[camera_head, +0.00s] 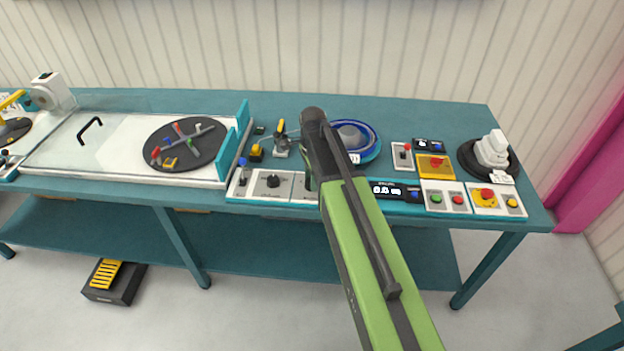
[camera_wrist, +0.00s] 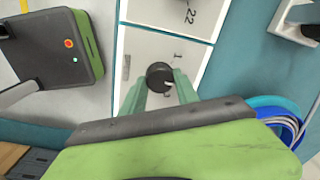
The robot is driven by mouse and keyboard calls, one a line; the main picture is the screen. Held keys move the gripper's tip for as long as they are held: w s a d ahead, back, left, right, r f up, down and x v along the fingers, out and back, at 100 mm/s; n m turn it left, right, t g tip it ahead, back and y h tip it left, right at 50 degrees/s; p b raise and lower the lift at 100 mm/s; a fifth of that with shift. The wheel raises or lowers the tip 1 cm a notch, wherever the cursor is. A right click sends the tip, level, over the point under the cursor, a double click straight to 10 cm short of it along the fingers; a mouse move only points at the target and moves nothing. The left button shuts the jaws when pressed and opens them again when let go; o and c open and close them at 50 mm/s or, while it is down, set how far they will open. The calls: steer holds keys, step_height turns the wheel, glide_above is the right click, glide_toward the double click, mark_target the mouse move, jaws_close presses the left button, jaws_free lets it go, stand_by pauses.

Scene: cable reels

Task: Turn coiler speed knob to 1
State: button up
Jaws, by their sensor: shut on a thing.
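A dark round knob (camera_wrist: 159,76) stands on a white panel (camera_wrist: 140,45) in the wrist view. My gripper (camera_wrist: 160,88) has its two green fingers on either side of the knob and is shut on it. A printed "1" shows beside the knob, on its upper right. A small pale mark lies at the knob's lower right edge; I cannot tell for sure whether it is the pointer. In the head view my gripper (camera_head: 308,181) is over the third panel of the control row and hides this knob.
Another black knob (camera_head: 273,181) and a toggle switch (camera_head: 242,177) are to the left. A digital display (camera_head: 387,190) and a button panel (camera_head: 446,198) are to the right. A blue cable coil (camera_head: 370,150) lies behind my arm. A dark turntable (camera_head: 186,160) is farther left.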

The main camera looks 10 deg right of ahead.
steer(key=shift+n, duration=0.3)
jaws_close()
steer(key=n, duration=0.5)
steer(key=shift+n, duration=0.3)
steer(key=n, duration=0.5)
steer(key=shift+n, duration=0.3)
steer(key=o, duration=1.2)
jaws_free()
steer(key=shift+r, duration=0.1)
